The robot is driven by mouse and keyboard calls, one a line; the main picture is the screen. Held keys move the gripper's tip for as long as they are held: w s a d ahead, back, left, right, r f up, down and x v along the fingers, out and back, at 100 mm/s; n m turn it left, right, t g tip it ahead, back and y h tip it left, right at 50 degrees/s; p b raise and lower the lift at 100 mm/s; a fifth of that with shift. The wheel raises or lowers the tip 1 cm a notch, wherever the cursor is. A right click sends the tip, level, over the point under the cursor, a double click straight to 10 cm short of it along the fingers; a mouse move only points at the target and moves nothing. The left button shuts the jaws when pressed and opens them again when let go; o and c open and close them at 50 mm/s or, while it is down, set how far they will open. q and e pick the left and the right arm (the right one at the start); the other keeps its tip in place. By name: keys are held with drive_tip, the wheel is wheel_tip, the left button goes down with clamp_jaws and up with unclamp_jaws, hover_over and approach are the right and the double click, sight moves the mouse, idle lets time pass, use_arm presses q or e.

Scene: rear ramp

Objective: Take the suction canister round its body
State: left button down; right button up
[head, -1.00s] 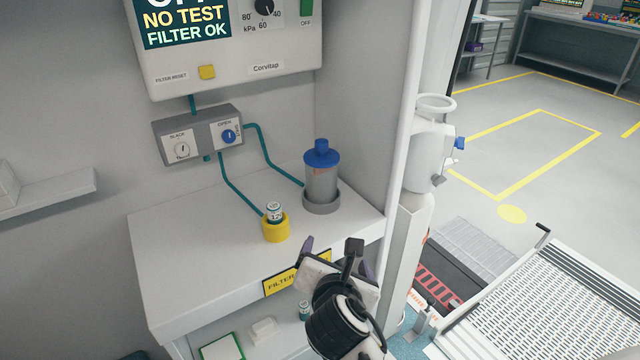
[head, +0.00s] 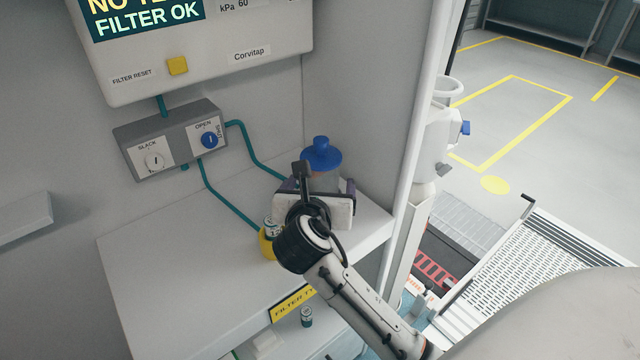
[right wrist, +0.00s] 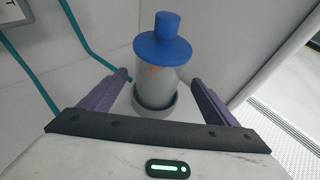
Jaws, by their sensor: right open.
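The suction canister (head: 322,158) has a blue lid and a translucent grey body, and stands upright at the back right of the white shelf. In the head view my right gripper hides most of its body. In the right wrist view the canister (right wrist: 158,80) stands in a grey ring holder (right wrist: 155,104), ahead of and between the open fingers. My right gripper (right wrist: 161,85) is open and empty, its purple fingers on either side, apart from the canister. In the head view the right gripper (head: 316,188) is in front of the canister. My left gripper is not in view.
A yellow cup (head: 267,244) holding a small vial stands left of my right gripper. Teal hoses (head: 230,205) run from the grey valve box (head: 170,140) down to the shelf (head: 180,270). A white post (head: 415,120) rises at the right. The shelf's left part is clear.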

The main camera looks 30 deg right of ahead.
drive_tip(key=x, duration=0.5)
drive_tip(key=shift+w+a, duration=0.1)
drive_tip(key=shift+w, duration=0.15)
drive_tip(key=c, duration=1.2)
drive_tip(key=shift+r, duration=0.15)
drive_tip(key=shift+c, duration=0.4)
